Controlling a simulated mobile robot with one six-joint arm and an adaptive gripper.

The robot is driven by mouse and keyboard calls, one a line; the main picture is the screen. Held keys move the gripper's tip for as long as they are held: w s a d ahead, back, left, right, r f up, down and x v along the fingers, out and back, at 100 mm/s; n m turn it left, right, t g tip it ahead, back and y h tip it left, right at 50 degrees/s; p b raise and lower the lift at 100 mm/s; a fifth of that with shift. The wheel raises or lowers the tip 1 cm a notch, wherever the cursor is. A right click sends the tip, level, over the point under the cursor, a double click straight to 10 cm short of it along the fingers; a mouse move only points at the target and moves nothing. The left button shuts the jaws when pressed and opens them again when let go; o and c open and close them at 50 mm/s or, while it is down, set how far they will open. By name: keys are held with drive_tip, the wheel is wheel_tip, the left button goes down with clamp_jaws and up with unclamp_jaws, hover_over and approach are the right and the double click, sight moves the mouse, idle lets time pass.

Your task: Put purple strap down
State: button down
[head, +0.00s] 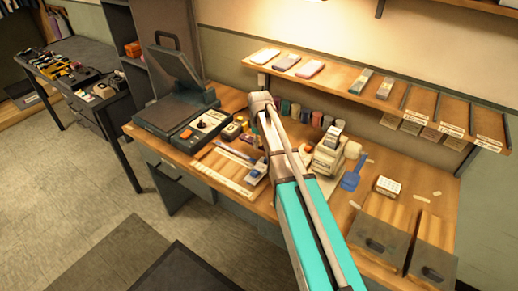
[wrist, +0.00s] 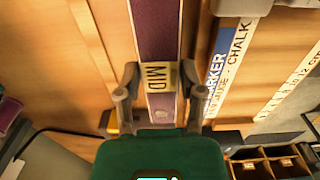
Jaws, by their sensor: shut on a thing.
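The purple strap (wrist: 156,30) shows in the wrist view as a long flat band running from the top edge down between my fingers. A pale label reading MID (wrist: 157,77) lies across it. My gripper (wrist: 160,95) is shut on the strap, with one finger on each side of it near the label. The strap's lower end is hidden by the green gripper body. In the head view my arm covers the middle of the workbench, and I cannot make out the strap or the fingertips there.
The wooden workbench (head: 333,224) holds a dark press-like machine (head: 178,112), several small coloured jars and a pale device (head: 330,152). A wall shelf (head: 340,82) runs above it. Signs reading CHALK (wrist: 234,50) show beside the strap in the wrist view.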

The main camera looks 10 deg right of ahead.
sight(259, 152)
drive_tip(key=shift+f, duration=0.1)
drive_tip(key=shift+w+f+b, duration=0.45)
drive_tip(key=shift+f+b, duration=0.35)
drive_tip(key=shift+b, duration=0.1)
drive_tip(key=shift+f+b, duration=1.1)
drive_tip(key=shift+f, duration=0.05)
drive_tip(key=shift+f, duration=0.1)
drive_tip(key=shift+c, duration=1)
unclamp_jaws()
wheel_tip(259, 152, up, 12)
drive_tip(key=p, duration=1.2)
drive_tip(key=shift+s, duration=0.1)
